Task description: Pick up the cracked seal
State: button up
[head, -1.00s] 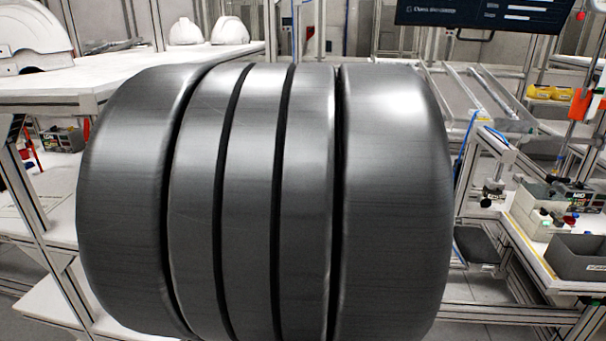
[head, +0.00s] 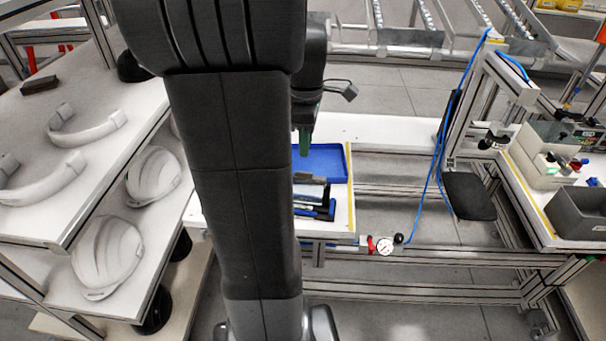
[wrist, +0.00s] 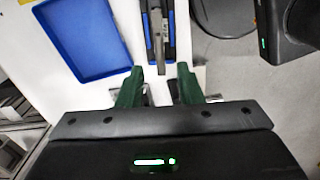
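I cannot make out anything that is clearly a cracked seal in either view. My gripper (wrist: 160,75) has two green fingers set apart, open, with nothing visible between them. In the head view my gripper (head: 305,143) is mostly hidden behind my arm, above the white table. Ahead of the fingers in the wrist view lie long grey and black pieces with blue edges (wrist: 171,38). They also show in the head view (head: 318,208), partly hidden by my arm. A shallow blue tray (wrist: 85,42) lies left of them; it also shows in the head view (head: 336,153).
The white table (head: 375,130) carries the tray. At left, a shelf unit holds white curved parts (head: 85,128) above and white helmet shells (head: 105,255) below. At right, a bench holds a grey bin (head: 580,212). A blue hose (head: 437,160) hangs beside the table.

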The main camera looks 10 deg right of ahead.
notch_tip(320, 180, down, 9)
jog(key=shift+w+a+r, duration=0.1)
jog(key=shift+w+a, duration=0.05)
grip_shut()
dwell(0.4)
